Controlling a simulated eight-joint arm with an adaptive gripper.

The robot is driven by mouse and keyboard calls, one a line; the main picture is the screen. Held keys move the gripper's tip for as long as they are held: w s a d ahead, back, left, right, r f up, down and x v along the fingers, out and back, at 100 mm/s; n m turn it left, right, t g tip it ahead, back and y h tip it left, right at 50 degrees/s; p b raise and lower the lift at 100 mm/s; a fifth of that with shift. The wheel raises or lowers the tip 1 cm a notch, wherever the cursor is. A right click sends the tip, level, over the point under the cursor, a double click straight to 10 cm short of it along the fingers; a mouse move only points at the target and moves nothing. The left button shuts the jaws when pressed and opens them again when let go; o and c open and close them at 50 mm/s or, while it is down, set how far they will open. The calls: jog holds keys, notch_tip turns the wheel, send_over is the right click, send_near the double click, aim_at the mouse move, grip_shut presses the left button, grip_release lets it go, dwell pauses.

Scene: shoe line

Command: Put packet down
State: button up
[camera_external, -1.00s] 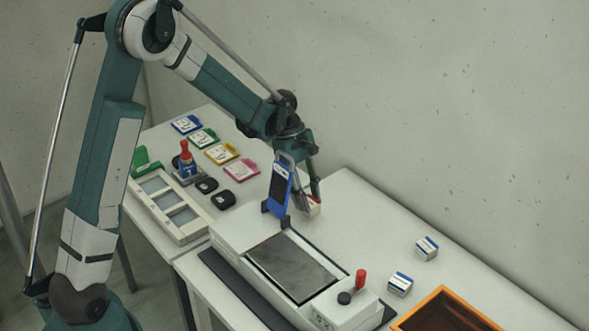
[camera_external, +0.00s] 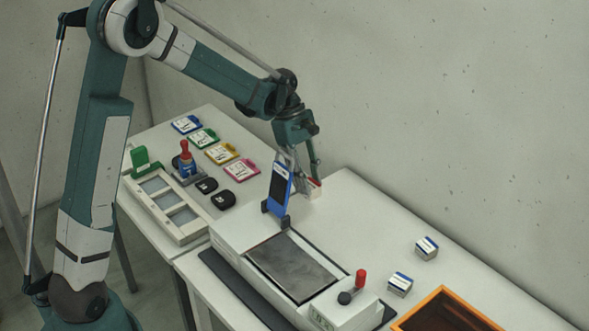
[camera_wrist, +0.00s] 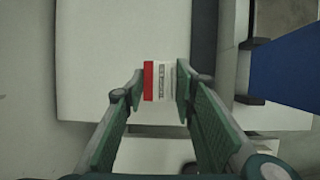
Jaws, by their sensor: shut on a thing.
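The packet is a small white box with a red band and small print. In the wrist view the packet (camera_wrist: 160,81) sits between the two fingertips of my gripper (camera_wrist: 157,88), which is shut on it. In the external view the packet (camera_external: 315,187) shows at the end of my gripper (camera_external: 305,180), just behind the blue phone-like device (camera_external: 280,190), and is partly hidden. It is low over the white table (camera_external: 350,205). I cannot tell whether it touches the surface.
The blue device stands upright in a dark holder on a white machine with a grey plate (camera_external: 292,266) and a red-knobbed lever (camera_external: 361,277). Two blue-banded boxes (camera_external: 427,248) (camera_external: 400,285) and a wooden-framed tray (camera_external: 440,296) are to the right. The table's back middle is clear.

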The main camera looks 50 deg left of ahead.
jog(key=shift+r, duration=0.1)
notch_tip(320, 180, up, 28)
jog(key=s+d+p, duration=0.4)
jog(key=s+d, duration=0.3)
jog(key=s, duration=0.4)
jog(key=s+d+p, duration=0.3)
jog(key=s+d, duration=0.3)
jog(key=s, duration=0.6)
notch_tip(320, 180, down, 18)
jog(key=shift+w, duration=0.25)
dwell(0.6)
jog(key=shift+f, duration=2.9)
jog(key=shift+f, duration=2.05)
